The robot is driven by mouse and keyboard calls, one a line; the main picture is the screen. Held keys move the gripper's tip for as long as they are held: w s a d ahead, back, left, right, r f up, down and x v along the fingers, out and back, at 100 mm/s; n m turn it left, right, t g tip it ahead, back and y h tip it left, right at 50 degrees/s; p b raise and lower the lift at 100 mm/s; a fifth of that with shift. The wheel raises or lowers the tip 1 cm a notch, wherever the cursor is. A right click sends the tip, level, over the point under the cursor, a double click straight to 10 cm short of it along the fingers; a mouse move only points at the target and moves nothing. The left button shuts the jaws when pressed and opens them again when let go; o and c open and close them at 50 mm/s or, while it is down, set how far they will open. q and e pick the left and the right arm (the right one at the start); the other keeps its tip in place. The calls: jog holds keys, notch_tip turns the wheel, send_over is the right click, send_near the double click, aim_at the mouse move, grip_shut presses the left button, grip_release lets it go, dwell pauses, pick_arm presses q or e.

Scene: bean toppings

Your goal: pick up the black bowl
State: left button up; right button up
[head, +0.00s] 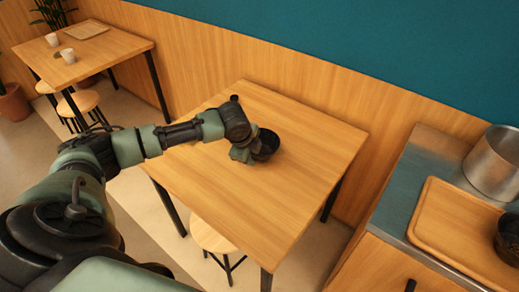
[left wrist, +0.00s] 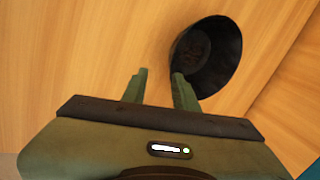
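A black bowl (head: 268,146) stands on the wooden table in the head view, near the table's middle. It also shows in the left wrist view (left wrist: 212,50), with a dark, mottled bottom. My left gripper (head: 243,154) is at the bowl's left side in the head view and hides part of it. In the left wrist view my left gripper (left wrist: 160,82) is open, with a gap between its fingers. The right finger's tip overlaps the bowl's rim and the left finger is outside the bowl. I cannot tell whether they touch. My right gripper is not in view.
The table (head: 215,180) is otherwise bare. A stool (head: 211,237) stands under its front edge. At right, a counter holds a metal pot (head: 493,163) and a wooden tray (head: 455,228) with another dark bowl (head: 509,240). A second table (head: 95,58) stands at the back left.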

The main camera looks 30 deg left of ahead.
pick_arm(q)
jog(key=w+a+f, duration=0.1)
jog(key=f, duration=0.1)
jog(key=w+a+f, duration=0.1)
jog(key=f, duration=0.1)
jog(key=w+a+f, duration=0.1)
jog(key=shift+w+f, duration=0.4)
grip_shut()
jog(key=shift+s, duration=0.15)
dwell(1.2)
